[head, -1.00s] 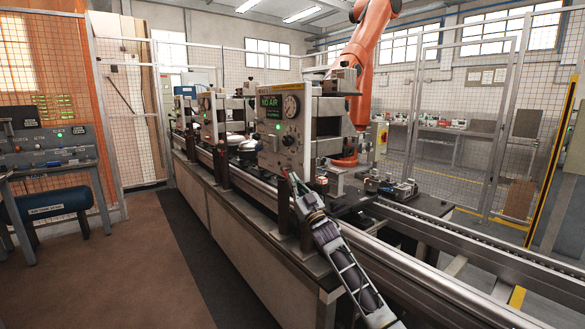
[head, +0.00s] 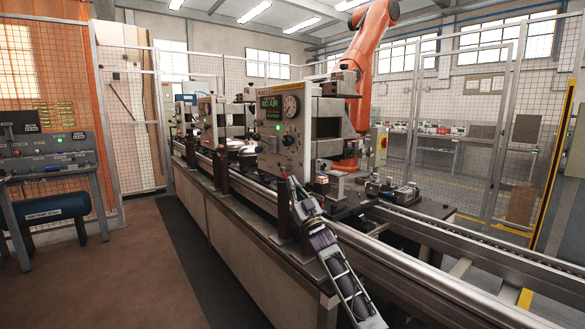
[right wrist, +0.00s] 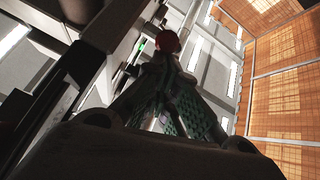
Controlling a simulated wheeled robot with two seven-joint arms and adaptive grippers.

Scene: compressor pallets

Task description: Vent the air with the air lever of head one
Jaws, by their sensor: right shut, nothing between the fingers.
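Test head (head: 284,128) is a grey box on the line, with a green display reading NO AIR, a round gauge (head: 291,106) and a lit green lamp; I take it for head one. My right gripper (head: 294,184) is shut and empty at the lower front of this box. In the right wrist view its dark fingers (right wrist: 165,95) come together just below a round red knob (right wrist: 166,42), which looks like the air lever's end. Whether they touch it I cannot tell. The lever's shaft is hidden behind the fingers. My left gripper is not in view.
More heads (head: 207,115) stand farther back along the conveyor line. A metal rail (head: 400,265) runs to the front right. An orange robot arm (head: 372,60) stands behind the box. A control bench (head: 45,150) stands at the left, with open floor between.

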